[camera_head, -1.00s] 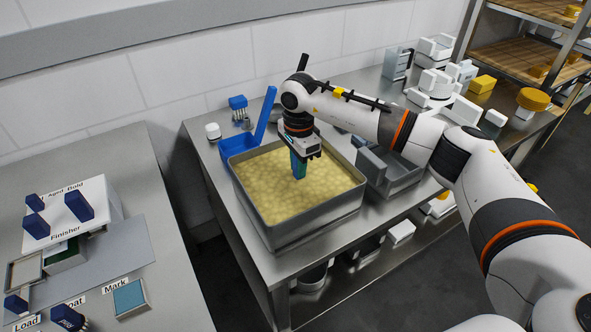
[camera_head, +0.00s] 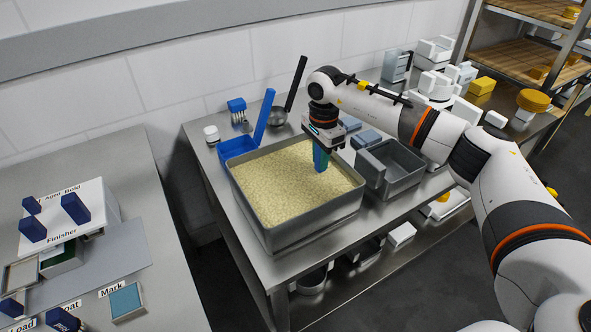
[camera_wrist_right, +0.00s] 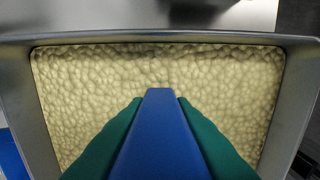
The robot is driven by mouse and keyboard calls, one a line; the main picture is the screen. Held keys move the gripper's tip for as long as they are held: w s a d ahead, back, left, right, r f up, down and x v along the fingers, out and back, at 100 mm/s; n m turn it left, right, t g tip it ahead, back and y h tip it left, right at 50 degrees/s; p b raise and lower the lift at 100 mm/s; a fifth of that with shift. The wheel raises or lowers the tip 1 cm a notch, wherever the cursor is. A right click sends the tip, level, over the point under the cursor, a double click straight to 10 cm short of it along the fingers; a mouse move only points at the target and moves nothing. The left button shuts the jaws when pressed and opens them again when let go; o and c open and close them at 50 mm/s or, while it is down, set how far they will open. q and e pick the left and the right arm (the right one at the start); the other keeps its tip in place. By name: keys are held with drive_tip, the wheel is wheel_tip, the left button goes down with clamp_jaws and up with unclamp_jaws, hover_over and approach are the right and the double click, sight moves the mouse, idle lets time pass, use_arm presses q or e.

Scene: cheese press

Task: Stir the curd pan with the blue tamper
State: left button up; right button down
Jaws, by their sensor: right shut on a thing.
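The curd pan (camera_head: 300,232) is a large grey metal pan on the steel table, filled with pale yellow lumpy curd (camera_head: 275,185). My right gripper (camera_head: 321,150) points down over the right part of the pan. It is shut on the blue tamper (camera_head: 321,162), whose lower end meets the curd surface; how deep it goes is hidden. In the right wrist view the tamper's blue handle (camera_wrist_right: 160,140) lies between the green fingers, with curd (camera_wrist_right: 90,90) and the pan rim (camera_wrist_right: 160,37) beyond. My left gripper is not in view.
A blue scoop (camera_head: 240,148) stands behind the pan's left corner, near a blue brush (camera_head: 237,105) and a ladle (camera_head: 278,115). Empty grey trays (camera_head: 400,165) stand close to the pan's right. A second table (camera_head: 130,165) holds blue stamps at left.

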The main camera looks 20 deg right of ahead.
drive_tip(key=shift+w+a+r+p, duration=0.1)
drive_tip(key=shift+a+r+p, duration=0.1)
drive_tip(key=shift+r+p, duration=0.4)
drive_tip(key=shift+w+a+r+p, duration=0.15)
drive_tip(key=shift+r+p, duration=0.2)
drive_tip(key=shift+r, duration=0.3)
wheel_tip(320, 180, up, 2)
drive_tip(key=shift+s+d+p, duration=0.1)
drive_tip(key=shift+s+p, duration=0.05)
drive_tip(key=shift+p, duration=0.55)
drive_tip(key=shift+r+p, duration=0.65)
drive_tip(key=shift+r, duration=0.25)
drive_tip(key=shift+r+p, duration=1.2)
drive_tip(key=shift+r, duration=0.65)
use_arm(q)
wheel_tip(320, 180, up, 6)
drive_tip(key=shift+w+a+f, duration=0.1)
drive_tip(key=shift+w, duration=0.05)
